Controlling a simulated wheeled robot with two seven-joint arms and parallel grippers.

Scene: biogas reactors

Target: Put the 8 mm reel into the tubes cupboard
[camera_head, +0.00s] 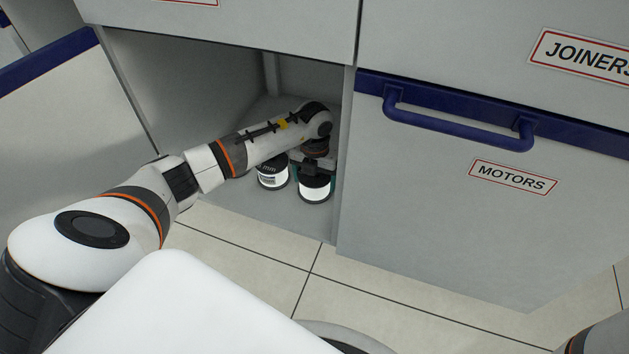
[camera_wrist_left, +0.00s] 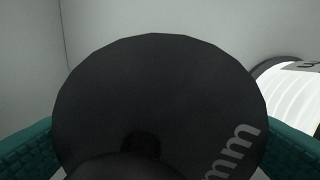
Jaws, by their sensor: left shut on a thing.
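My left gripper (camera_head: 314,170) reaches into the open cupboard (camera_head: 290,212) and is shut on a reel (camera_head: 315,188) with black ends and a white winding. The held reel is upright, just above or on the cupboard floor; I cannot tell which. In the left wrist view its black top (camera_wrist_left: 150,90) fills the middle between the green finger pads, with "mm" printed on it and the number hidden. A second similar reel (camera_head: 272,178) stands close to its left, also marked "mm"; a white-wound reel shows at the right in the wrist view (camera_wrist_left: 292,95). My right gripper is out of view.
The cupboard's door (camera_head: 60,110) stands open at the left. A closed MOTORS front (camera_head: 450,200) with a blue handle (camera_head: 455,125) adjoins at the right, below a JOINERS front (camera_head: 500,50). The tiled floor (camera_head: 270,265) before the cupboard is clear.

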